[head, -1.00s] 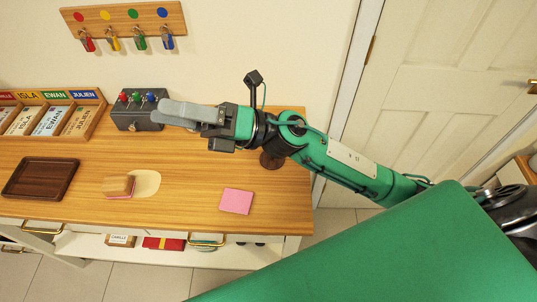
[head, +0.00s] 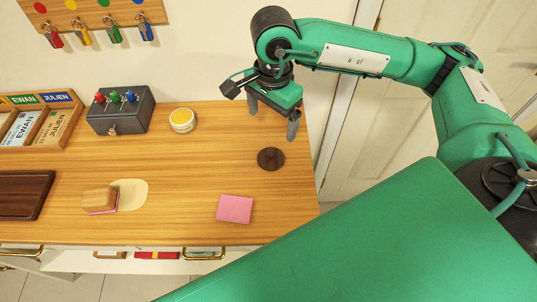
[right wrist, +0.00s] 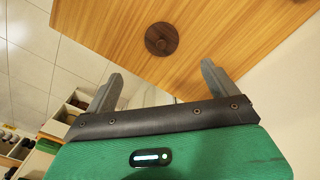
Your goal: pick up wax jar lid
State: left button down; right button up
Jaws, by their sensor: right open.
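The wax jar lid, a dark brown round wooden disc with a small knob (head: 271,159), lies flat on the wooden table near its right end. It also shows in the right wrist view (right wrist: 161,39), beyond the fingertips. My right gripper (head: 273,118) is open and empty, pointing down above the table's back right, a little behind the lid in the head view and apart from it. In the right wrist view its two grey fingers (right wrist: 160,72) stand wide apart. The open wax jar (head: 182,120) with yellow wax stands farther left. My left gripper is not in view.
A pink pad (head: 234,209) lies in front of the lid, and a wooden-backed block (head: 99,199) lies farther left. A dark tray (head: 24,195) is at the left edge. The table around the lid is clear.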

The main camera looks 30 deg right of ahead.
send_over(271, 152)
notch_tip(271, 152, down, 8)
jog(key=shift+s+d+f+p, duration=0.1)
jog(key=shift+s+f+p, duration=0.05)
jog(key=shift+p, duration=0.25)
notch_tip(271, 152, down, 5)
jog(key=shift+r+p, duration=0.1)
jog(key=shift+p, duration=0.65)
jog(key=shift+f, duration=0.3)
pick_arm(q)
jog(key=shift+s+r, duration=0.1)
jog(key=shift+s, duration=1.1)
pick_arm(e)
jog(key=c, duration=1)
